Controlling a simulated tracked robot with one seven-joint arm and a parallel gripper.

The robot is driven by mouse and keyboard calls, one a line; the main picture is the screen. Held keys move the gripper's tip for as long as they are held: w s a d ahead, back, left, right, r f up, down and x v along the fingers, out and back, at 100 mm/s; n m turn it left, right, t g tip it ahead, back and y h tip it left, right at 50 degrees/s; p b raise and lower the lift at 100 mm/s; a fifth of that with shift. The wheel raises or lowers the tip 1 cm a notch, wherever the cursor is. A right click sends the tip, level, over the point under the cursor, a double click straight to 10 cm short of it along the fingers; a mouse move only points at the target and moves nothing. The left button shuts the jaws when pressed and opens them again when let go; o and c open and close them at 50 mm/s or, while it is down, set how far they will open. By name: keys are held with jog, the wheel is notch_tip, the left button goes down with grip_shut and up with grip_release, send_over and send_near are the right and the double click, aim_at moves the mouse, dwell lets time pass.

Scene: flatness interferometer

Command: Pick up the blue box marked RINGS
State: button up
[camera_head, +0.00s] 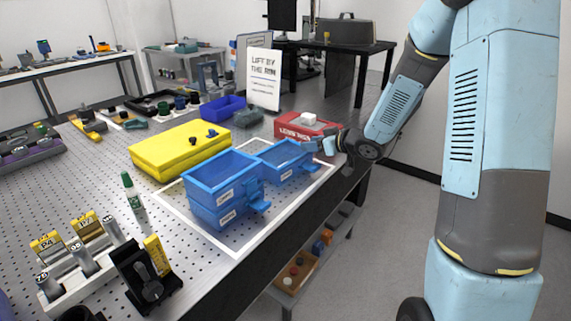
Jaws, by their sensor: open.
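Blue boxes stand on a white-framed area of the perforated table. Two are stacked, an upper blue box (228,190) on a lower blue box (212,211). A single blue box (287,163), open at the top, stands to their right. Each has a small white label and a front tab; the lettering is too small to read, so I cannot tell which is marked RINGS. My gripper (324,146) is open, at the right rim of the single box. It looks low and sideways; whether it touches the rim is unclear.
A red box (294,131) with white lettering is just behind my gripper. A yellow case (165,155) lies left of the blue boxes. A sign (263,80) reads "LIFT BY THE RIM".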

jog(key=shift+d+x, duration=0.2)
jog(key=shift+x, duration=2.45)
jog(key=shift+w+d, duration=0.1)
jog(key=shift+w, duration=0.1)
grip_shut()
